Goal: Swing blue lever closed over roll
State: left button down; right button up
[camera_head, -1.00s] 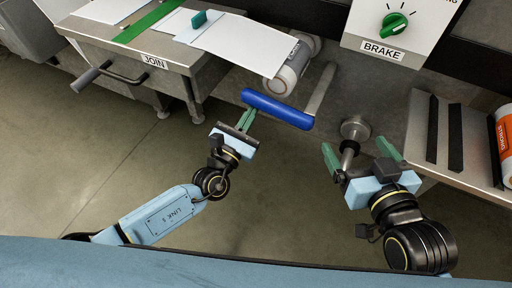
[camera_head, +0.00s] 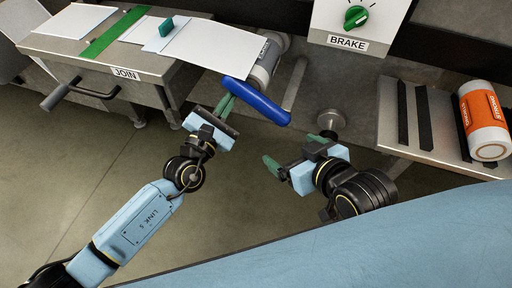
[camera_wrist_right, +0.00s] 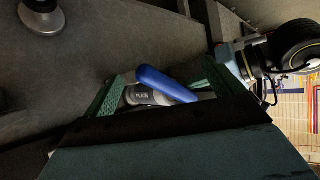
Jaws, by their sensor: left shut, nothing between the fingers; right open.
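The blue lever (camera_head: 256,101) is a rounded bar at the end of a grey metal arm (camera_head: 294,84), in front of the machine. The grey roll (camera_head: 266,62) with a dark printed label sits just behind it, with white web running over to it. My left gripper (camera_head: 225,103) is shut and empty, its green fingertips at the lever's left end; I cannot tell if they touch it. My right gripper (camera_head: 299,150) is open and empty, below and right of the lever. The right wrist view shows the lever (camera_wrist_right: 166,84) and roll (camera_wrist_right: 145,96) beyond the open fingers.
A JOIN table (camera_head: 100,62) with a handle (camera_head: 78,92) stands at the left. A BRAKE panel (camera_head: 355,25) with a green knob is at the top. A round metal disc (camera_head: 331,119) sits near my right gripper. An orange-labelled roll (camera_head: 484,118) lies on the right shelf (camera_head: 389,112).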

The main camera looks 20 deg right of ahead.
pick_arm(q)
jog(key=shift+d+r, duration=0.1)
jog(key=shift+r, duration=0.1)
pick_arm(e)
jog(key=shift+w, duration=0.1)
jog(key=w+a+r+t+y+b, duration=0.25)
jog(key=r+t+y+b, duration=0.2)
jog(key=r+t, duration=0.9)
pick_arm(q)
jog(key=s+a+f+p, duration=0.1)
jog(key=s+a+f, duration=0.4)
jog(key=a, duration=0.3)
jog(key=shift+s+a+f+p, duration=0.35)
jog(key=shift+s+f, duration=0.05)
jog(key=shift+s, duration=0.05)
pick_arm(e)
jog(key=shift+w+a+f+g+h, duration=0.1)
jog(key=shift+f+g+h, duration=0.3)
jog(key=shift+g, duration=0.6)
jog(key=shift+w+a+f+g+h, duration=0.2)
jog(key=shift+f+g, duration=0.4)
jog(key=shift+g, duration=0.45)
jog(key=shift+w+d+f+g+h, duration=0.1)
jog(key=shift+f+g+h, duration=0.35)
jog(key=shift+g, duration=0.55)
jog(key=shift+f, duration=0.1)
